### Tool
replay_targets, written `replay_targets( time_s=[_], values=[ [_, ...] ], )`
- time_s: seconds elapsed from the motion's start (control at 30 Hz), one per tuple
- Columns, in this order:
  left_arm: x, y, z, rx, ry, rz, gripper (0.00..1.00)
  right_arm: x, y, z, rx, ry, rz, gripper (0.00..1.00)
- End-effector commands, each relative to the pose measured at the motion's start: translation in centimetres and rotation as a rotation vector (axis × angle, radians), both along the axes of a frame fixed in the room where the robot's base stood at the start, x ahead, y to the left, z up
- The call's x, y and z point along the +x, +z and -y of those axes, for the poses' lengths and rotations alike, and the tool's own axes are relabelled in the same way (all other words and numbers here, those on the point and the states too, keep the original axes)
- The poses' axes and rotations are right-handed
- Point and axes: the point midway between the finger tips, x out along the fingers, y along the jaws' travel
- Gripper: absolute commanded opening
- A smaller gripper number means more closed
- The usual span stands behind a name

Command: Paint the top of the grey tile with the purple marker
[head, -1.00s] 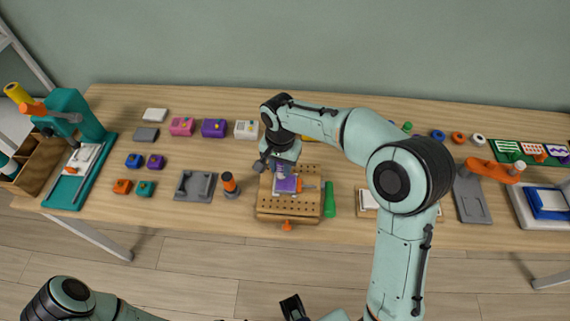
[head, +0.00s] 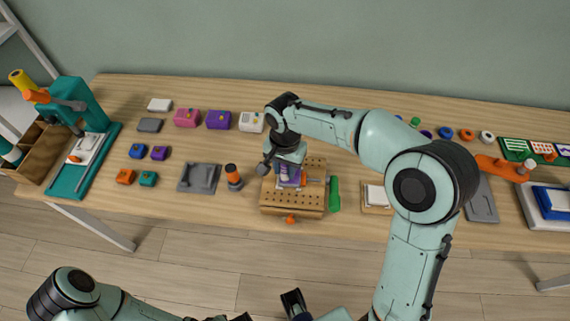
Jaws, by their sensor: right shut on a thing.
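The wooden pegboard fixture (head: 272,209) stands at the front middle of the table. On it, the tile (head: 294,185) lies mostly hidden under my right gripper; a purple area and a pale edge show there. My right gripper (head: 283,170) points down over the board, shut on the purple marker (head: 284,174). I cannot tell whether the marker's tip touches the tile, or how much of its top is purple.
A grey tray (head: 199,178) and an orange-topped dark cylinder (head: 233,177) stand left of the board. A green bar (head: 335,194) lies close to its right. Coloured boxes (head: 187,117) stand behind left. A teal press (head: 82,108) stands far left.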

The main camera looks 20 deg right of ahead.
Motion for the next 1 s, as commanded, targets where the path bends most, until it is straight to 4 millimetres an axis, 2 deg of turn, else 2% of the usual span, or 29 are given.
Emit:
replay_targets(
  time_s=[0.8,1.0],
  values=[
    [-0.1,-0.3,0.0,0.0,0.0,-0.001,0.0,-1.2,0.0,2.4,-0.001,-0.001,-0.001,0.05],
    [0.0,-0.1,0.0,0.0,0.0,0.0,0.0,-1.0,0.0,2.6,-0.001,-0.001,-0.002,0.05]
  ],
)
